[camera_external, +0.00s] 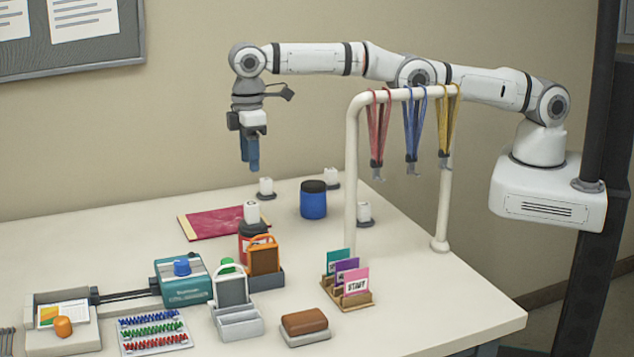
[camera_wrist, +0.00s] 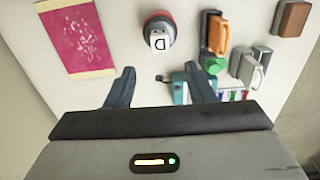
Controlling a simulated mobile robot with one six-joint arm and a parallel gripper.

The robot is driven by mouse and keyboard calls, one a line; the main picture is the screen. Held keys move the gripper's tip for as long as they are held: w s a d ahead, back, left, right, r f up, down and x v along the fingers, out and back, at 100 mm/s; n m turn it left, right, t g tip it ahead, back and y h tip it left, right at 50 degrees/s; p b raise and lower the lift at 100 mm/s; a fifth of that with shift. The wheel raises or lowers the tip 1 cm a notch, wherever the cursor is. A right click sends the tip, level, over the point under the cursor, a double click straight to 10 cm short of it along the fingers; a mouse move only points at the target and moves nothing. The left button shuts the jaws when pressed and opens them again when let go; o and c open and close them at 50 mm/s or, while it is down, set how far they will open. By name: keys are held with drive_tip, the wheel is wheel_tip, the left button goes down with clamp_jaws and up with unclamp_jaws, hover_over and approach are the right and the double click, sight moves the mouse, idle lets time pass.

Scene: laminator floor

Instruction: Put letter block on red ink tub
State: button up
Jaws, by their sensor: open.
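A white letter block (camera_external: 251,211) rests on the dark lid of the red ink tub (camera_external: 245,246). In the wrist view the block (camera_wrist: 159,40) shows a black letter, apparently a D, over the tub's grey lid and red rim (camera_wrist: 172,26). My gripper (camera_external: 250,168) has blue fingers pointing down and hangs in the air above the table, behind and above the block in the external view. In the wrist view the fingers of my gripper (camera_wrist: 158,72) are apart with nothing between them. The tub's lower front is partly hidden by a rack.
A blue tub (camera_external: 313,204) and several other small white blocks (camera_external: 265,186) stand behind. A crimson mat (camera_external: 213,221) lies to the left. The lanyard rail (camera_external: 352,170) rises at the right.

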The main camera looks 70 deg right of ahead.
drive_tip(key=w+d+r+m, duration=0.2)
drive_tip(key=d+r, duration=1)
drive_tip(key=r, duration=0.1)
drive_tip(key=s+d+r+m+t, duration=0.1)
drive_tip(key=s+d+r, duration=0.35)
drive_tip(key=d, duration=0.35)
drive_tip(key=s+d+r+m+t, duration=0.1)
drive_tip(key=s+d+r+m, duration=0.15)
drive_tip(key=d+r, duration=0.5)
drive_tip(key=s+d+f+m+t, duration=0.1)
drive_tip(key=s+d+m, duration=0.1)
drive_tip(key=s+d, duration=1.35)
drive_tip(key=s+d+f, duration=0.2)
drive_tip(key=s+f, duration=0.2)
drive_tip(key=s, duration=0.4)
drive_tip(key=s+d+f+m+t, duration=0.1)
drive_tip(key=s+f, duration=0.3)
drive_tip(key=s, duration=0.4)
drive_tip(key=shift+d, duration=0.75)
